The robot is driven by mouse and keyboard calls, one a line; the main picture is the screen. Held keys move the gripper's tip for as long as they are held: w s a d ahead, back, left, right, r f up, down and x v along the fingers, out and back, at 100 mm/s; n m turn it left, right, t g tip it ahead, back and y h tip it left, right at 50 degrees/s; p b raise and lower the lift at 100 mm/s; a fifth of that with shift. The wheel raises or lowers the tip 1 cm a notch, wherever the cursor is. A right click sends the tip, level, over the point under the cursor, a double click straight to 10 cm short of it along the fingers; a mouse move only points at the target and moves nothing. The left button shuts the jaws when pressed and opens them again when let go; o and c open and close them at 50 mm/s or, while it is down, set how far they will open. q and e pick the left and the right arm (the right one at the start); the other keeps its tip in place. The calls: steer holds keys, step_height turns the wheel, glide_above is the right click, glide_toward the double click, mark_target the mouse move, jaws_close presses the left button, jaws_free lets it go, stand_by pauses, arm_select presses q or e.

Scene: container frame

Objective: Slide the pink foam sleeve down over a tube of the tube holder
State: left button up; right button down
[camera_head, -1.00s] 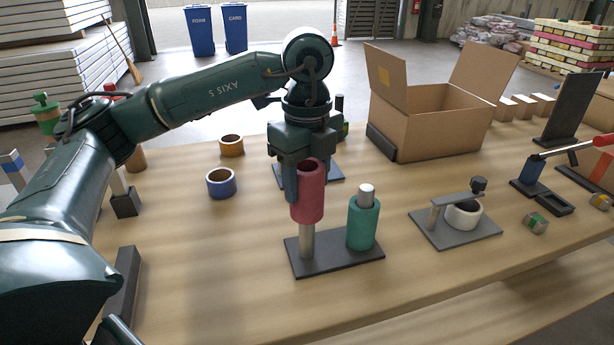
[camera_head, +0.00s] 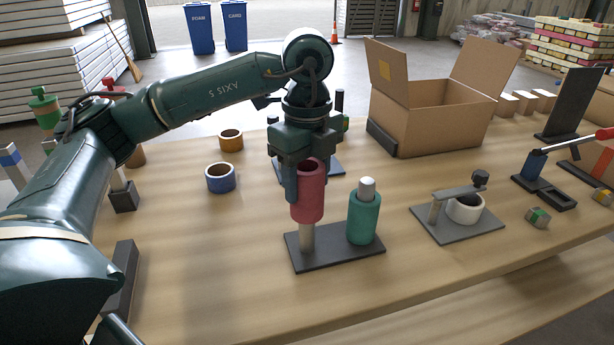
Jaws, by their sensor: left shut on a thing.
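My left gripper (camera_head: 304,180) comes down from above and is shut on the pink foam sleeve (camera_head: 309,196) near its upper part. One finger shows at the sleeve's left side; the other is mostly hidden. The sleeve is upright, in line with the left tube (camera_head: 307,239) of the tube holder (camera_head: 341,256). The tube's bare metal lower part shows below the sleeve, so the sleeve appears to be around its upper part, above the dark base. A green sleeve (camera_head: 363,220) sits on the right tube (camera_head: 367,187), whose pale top sticks out. My right gripper is not in view.
A blue-sided tape roll (camera_head: 221,178) and an orange one (camera_head: 231,141) lie at the left. A clamp stand (camera_head: 452,226) with a white roll is at the right. An open cardboard box (camera_head: 437,121) stands behind. The table in front of the holder is clear.

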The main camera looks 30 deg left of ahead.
mark_target(307, 214)
arm_select(q)
steer(key=shift+f+b, duration=0.5)
steer(key=shift+f, duration=0.25)
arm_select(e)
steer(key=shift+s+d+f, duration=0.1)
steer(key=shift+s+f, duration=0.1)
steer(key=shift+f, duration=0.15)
arm_select(q)
steer(key=shift+f, duration=0.3)
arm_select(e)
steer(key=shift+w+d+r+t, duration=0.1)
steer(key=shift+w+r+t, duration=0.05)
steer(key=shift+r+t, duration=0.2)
arm_select(q)
steer(key=shift+f+b, duration=0.55)
steer(key=shift+b, duration=0.15)
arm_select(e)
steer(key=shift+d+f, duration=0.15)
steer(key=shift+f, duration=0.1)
arm_select(q)
steer(key=shift+f+b, duration=0.65)
steer(key=shift+f, duration=0.25)
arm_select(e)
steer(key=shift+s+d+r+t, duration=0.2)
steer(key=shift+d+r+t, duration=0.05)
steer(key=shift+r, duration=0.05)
arm_select(q)
steer(key=shift+f, duration=0.25)
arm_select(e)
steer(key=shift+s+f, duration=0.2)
